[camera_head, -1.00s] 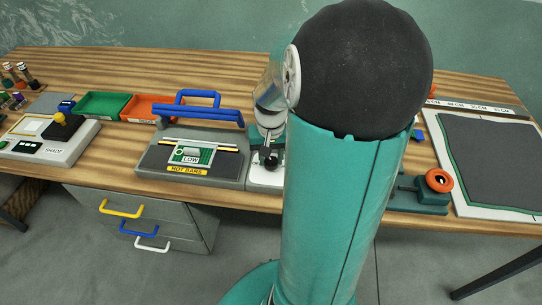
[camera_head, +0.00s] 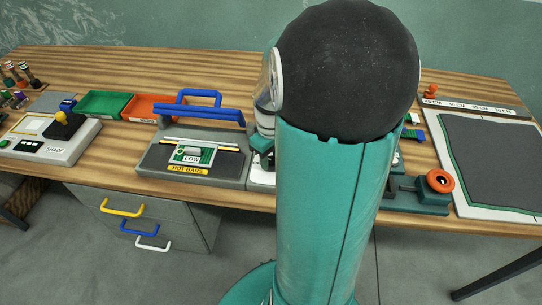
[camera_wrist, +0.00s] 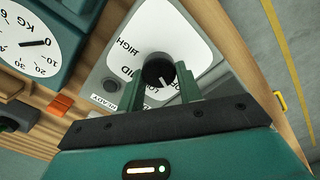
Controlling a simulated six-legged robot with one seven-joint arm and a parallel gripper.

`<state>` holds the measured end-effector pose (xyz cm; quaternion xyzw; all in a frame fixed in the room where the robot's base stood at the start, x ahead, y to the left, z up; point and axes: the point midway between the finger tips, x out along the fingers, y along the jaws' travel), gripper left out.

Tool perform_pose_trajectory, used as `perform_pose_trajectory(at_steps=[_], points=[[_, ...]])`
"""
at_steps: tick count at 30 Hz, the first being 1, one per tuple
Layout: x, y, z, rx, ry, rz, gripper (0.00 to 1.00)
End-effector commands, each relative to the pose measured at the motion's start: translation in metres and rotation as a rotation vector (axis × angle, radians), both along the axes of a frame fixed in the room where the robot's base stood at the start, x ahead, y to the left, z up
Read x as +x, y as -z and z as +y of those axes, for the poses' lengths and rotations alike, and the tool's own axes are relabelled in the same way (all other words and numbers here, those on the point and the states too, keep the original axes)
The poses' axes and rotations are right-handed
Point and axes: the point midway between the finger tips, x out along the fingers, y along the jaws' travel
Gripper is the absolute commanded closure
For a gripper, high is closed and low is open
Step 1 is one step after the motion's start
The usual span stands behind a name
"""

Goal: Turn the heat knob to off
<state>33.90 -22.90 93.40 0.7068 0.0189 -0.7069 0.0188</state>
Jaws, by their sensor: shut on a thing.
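The heat knob (camera_wrist: 157,69) is a round black knob with a white pointer line. It stands on a white dial plate (camera_wrist: 190,32) marked HIGH, MID and LOW.
Left of that unit is the hot-bar sealer (camera_head: 158,158) with a raised blue handle (camera_head: 200,112). A scale dial marked KG (camera_wrist: 25,42) and an orange block (camera_wrist: 62,104) lie left in the wrist view. A grey mat (camera_head: 490,160) lies at the right.

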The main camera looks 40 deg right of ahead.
Motion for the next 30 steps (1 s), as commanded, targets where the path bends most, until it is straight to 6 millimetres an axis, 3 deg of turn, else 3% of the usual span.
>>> perform_pose_trajectory(at_steps=[21,22,25,30], points=[[-0.0001,-0.0009,0.0001,-0.001,-0.096,0.0,0.88],[-0.0001,-0.0008,0.0001,-0.001,-0.096,0.0,0.63],[0.0,-0.0007,0.0001,-0.001,-0.096,0.0,0.43],[0.0,-0.0004,0.0003,-0.001,-0.095,0.0,0.43]])
